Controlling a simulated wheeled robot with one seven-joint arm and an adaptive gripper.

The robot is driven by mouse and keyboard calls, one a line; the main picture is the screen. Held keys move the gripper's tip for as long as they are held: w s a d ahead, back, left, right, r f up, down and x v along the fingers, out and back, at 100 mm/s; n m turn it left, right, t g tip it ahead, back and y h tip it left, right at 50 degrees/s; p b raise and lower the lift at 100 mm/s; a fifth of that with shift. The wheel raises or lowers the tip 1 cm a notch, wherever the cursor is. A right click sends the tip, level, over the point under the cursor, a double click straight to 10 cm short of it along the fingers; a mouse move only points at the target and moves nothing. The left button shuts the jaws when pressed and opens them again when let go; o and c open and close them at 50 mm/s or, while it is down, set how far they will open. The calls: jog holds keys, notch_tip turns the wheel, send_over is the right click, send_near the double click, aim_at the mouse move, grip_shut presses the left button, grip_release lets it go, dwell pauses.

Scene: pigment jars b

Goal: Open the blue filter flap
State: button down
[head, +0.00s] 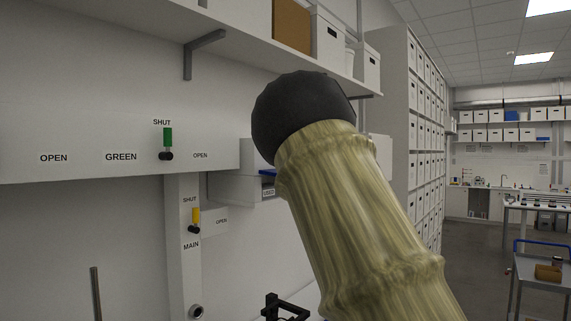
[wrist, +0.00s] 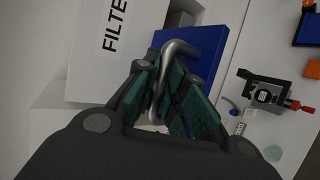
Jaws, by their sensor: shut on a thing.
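The blue filter flap (wrist: 205,45) shows in the wrist view as a flat blue panel beside a white box (wrist: 110,45) with lettering starting "FILTE". A bent grey metal handle (wrist: 178,47) stands in front of the flap. My gripper (wrist: 165,85) has its teal-padded fingers shut on the handle, which runs down between them. In the head view, a thin blue strip (head: 267,172) shows on a pale wall box, probably part of the flap. My arm covers the area to its right, and my gripper is hidden there.
A black device with a red knob (wrist: 267,95) lies right of the flap in the wrist view, near blue and orange items. In the head view, a shelf with boxes (head: 329,40) hangs above. Green (head: 168,138) and yellow (head: 196,215) valve levers are on the left.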

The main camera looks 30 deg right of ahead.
jog(key=shift+w+a+r, duration=0.1)
jog(key=shift+r, duration=0.15)
dwell(0.3)
jog(key=c, duration=1.5)
grip_release()
jog(key=shift+w, duration=0.1)
jog(key=shift+s+r, duration=0.3)
jog(key=shift+s, duration=0.35)
jog(key=v, duration=1)
jog(key=shift+s+r, duration=0.2)
jog(key=shift+r, duration=0.15)
jog(key=shift+w, duration=0.1)
